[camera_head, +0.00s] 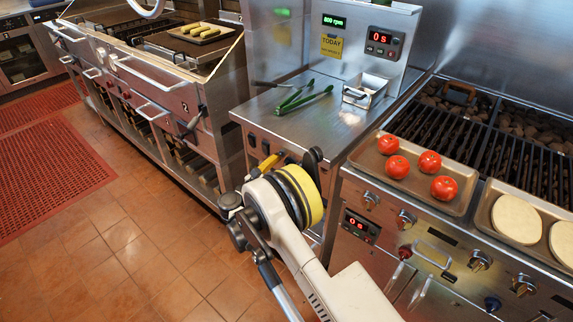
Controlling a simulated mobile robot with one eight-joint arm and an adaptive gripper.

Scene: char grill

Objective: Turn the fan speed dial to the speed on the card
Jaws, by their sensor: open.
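A yellow card (331,46) reading TODAY is on the steel back panel of the middle counter. The smaller line below that word is too small to read surely. A green display (334,21) above it seems to read 800 rpm. My gripper (284,163) is open and empty in front of the middle counter's front panel (251,126). Dark controls (265,147) show on that panel just beyond the gripper. My wrist hides part of the panel, and I cannot tell which control is the fan speed dial.
Green tongs (304,99) and a small steel pan (365,90) lie on the middle counter. At right, a grill (492,127) bears a tray (388,174) with several tomatoes; knobs (479,261) line its front. A griddle unit (165,95) stands at left. Tiled floor (120,245) is clear.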

